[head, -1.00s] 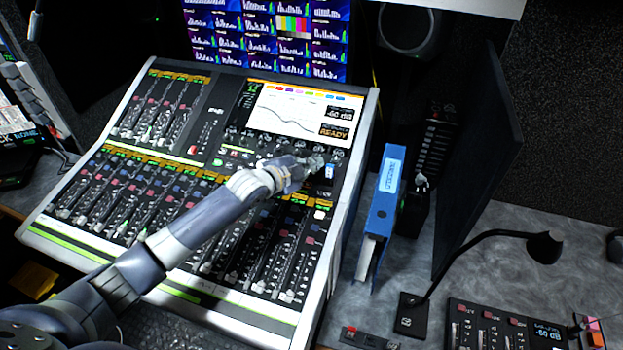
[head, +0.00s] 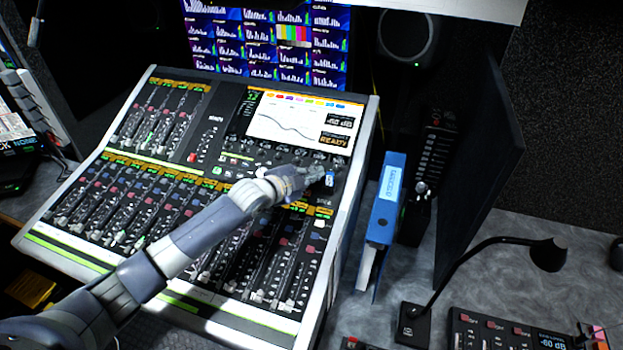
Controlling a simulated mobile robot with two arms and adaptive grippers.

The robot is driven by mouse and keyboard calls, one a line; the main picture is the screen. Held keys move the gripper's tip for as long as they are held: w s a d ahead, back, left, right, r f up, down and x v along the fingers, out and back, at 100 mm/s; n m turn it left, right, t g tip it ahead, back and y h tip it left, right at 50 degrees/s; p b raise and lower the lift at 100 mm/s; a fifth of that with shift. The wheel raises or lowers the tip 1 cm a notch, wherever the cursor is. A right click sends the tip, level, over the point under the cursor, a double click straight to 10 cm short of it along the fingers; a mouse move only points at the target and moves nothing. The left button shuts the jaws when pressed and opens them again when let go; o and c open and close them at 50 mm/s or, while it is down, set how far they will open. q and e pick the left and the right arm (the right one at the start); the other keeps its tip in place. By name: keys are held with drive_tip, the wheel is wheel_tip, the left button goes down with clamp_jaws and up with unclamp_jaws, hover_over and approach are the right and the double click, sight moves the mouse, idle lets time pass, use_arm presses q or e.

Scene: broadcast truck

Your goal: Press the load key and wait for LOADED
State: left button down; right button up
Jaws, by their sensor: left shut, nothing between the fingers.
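The mixing console (head: 228,318) fills the left and middle of the head view. Its screen (head: 290,120) shows a curve, with an orange READY readout (head: 335,141) at the right and a "-60 dB" box above it. A small key with a lit blue and white face (head: 329,180) sits below the screen at the right; I cannot read its label. My left gripper (head: 314,174) is shut and empty, its fingertips just left of that key. I cannot tell whether they touch the panel. My right gripper is out of view.
A blue binder (head: 384,215) stands upright right of the console, beside a dark panel. A gooseneck microphone (head: 470,255) and a small control box (head: 500,332) are at the lower right. A monitor wall (head: 265,40) stands behind the console.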

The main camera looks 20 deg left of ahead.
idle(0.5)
use_arm(q)
drive_tip(key=shift+f, duration=0.1)
drive_tip(key=shift+w+f, duration=0.2)
drive_tip(key=shift+f, duration=0.1)
drive_tip(key=shift+w+f+b, duration=0.15)
drive_tip(key=shift+f+b, duration=0.2)
drive_tip(key=shift+b, duration=0.25)
idle(0.5)
idle(0.3)
drive_tip(key=shift+s+r+p, duration=0.35)
drive_tip(key=shift+r+p, duration=0.4)
drive_tip(key=shift+p, duration=0.25)
